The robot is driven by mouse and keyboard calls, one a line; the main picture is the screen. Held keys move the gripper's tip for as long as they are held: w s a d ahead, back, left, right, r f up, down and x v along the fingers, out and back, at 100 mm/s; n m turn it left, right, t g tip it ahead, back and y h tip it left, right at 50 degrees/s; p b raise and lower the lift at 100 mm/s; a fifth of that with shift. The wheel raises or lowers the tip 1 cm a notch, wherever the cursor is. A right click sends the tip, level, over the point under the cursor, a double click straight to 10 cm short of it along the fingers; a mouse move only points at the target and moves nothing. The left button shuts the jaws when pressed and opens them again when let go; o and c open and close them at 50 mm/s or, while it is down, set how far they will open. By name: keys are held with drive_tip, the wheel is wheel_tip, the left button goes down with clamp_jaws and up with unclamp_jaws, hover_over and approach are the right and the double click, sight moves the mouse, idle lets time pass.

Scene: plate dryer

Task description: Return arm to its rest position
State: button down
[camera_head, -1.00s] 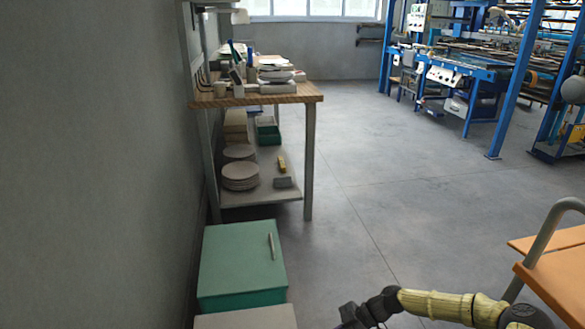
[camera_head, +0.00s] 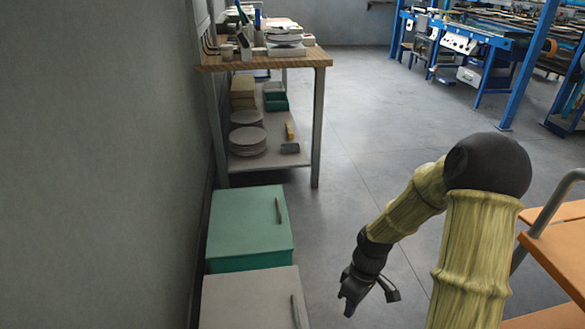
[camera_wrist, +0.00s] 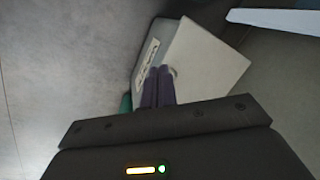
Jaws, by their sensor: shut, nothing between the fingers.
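My arm (camera_head: 470,235), in pale yellow-green and black, is raised and bent at the right of the head view. Its end hangs downward. My gripper (camera_head: 350,298) is at the low end, over the floor to the right of the boxes. In the wrist view, my gripper's two dark fingers (camera_wrist: 158,85) lie side by side, shut and empty. They overlap a pale grey box in that picture; I cannot tell how far away it is.
A green box (camera_head: 248,230) and a grey box (camera_head: 248,298) stand along the left wall. Behind them is a wooden-topped workbench (camera_head: 300,59) with plates beneath. An orange-topped cart (camera_head: 560,250) stands close on the right. The floor (camera_head: 370,130) between is mostly clear.

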drive_tip(key=s+r+m+t+p, duration=0.1)
drive_tip(key=r+m+p, duration=0.2)
drive_tip(key=r+p, duration=0.9)
drive_tip(key=s+r+m+t+h+p, duration=0.1)
drive_tip(key=s+r+m+t+p, duration=0.1)
drive_tip(key=r+p, duration=1)
drive_tip(key=s+r+m+t+p, duration=0.2)
drive_tip(key=r+p, duration=1)
drive_tip(key=r, duration=1.4)
drive_tip(key=m, duration=0.2)
drive_tip(key=shift+d+m+h+p, duration=0.4)
